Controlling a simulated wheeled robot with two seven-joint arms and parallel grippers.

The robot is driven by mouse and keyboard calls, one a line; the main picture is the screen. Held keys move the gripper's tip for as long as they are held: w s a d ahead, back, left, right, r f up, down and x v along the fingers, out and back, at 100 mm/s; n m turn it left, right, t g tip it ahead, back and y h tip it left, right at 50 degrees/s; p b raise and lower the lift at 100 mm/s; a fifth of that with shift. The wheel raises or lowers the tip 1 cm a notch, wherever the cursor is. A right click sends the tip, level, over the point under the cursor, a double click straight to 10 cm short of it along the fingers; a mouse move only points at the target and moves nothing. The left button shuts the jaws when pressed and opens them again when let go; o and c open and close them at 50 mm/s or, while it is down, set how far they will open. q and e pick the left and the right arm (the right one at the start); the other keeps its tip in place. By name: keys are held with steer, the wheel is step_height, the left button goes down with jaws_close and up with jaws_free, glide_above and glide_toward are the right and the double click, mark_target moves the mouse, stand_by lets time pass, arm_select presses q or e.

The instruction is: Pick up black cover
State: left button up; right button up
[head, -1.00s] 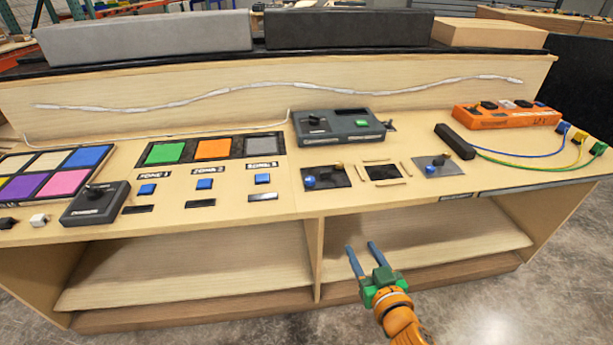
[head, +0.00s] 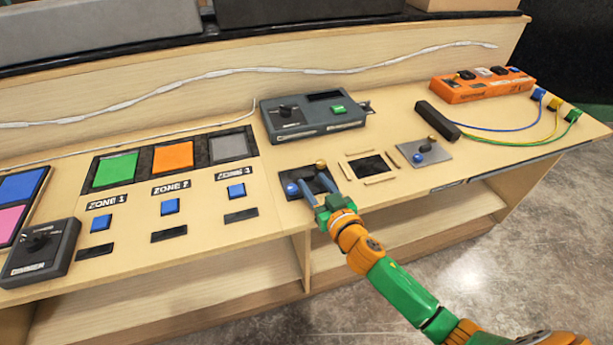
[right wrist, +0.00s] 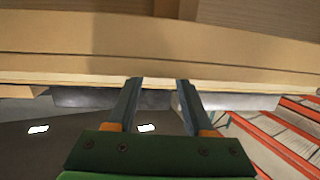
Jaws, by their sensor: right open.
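A black plate (head: 303,174) with a blue knob (head: 292,189) and a brass knob (head: 320,165) lies on the console top. To its right is a black square (head: 370,167) framed by thin wooden strips. Which of these is the black cover I cannot tell for certain. My right gripper (head: 312,179) is open, with its fingers over the black plate in the head view, hiding part of it. Contact cannot be told. In the right wrist view the open fingers (right wrist: 160,90) hold nothing, and neither black piece shows. My left gripper is not in view.
A grey plate (head: 424,152) with similar knobs lies further right, near a black bar (head: 437,119) with coloured wires. A dark grey control box (head: 315,117) stands behind. An orange box (head: 482,86) is at the back right. Zone buttons (head: 169,207) lie to the left.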

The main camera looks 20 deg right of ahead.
mark_target(307, 178)
steer(key=shift+w+a+f, duration=0.1)
steer(key=shift+w+f, duration=0.1)
steer(key=shift+w, duration=0.45)
steer(key=shift+w+a+f, duration=0.1)
steer(key=shift+w+f, duration=0.05)
steer(key=shift+w, duration=0.45)
steer(key=shift+s+r, duration=0.1)
steer(key=shift+s, duration=0.05)
steer(key=shift+c, duration=1.4)
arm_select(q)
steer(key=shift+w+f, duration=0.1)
arm_select(e)
jaws_close()
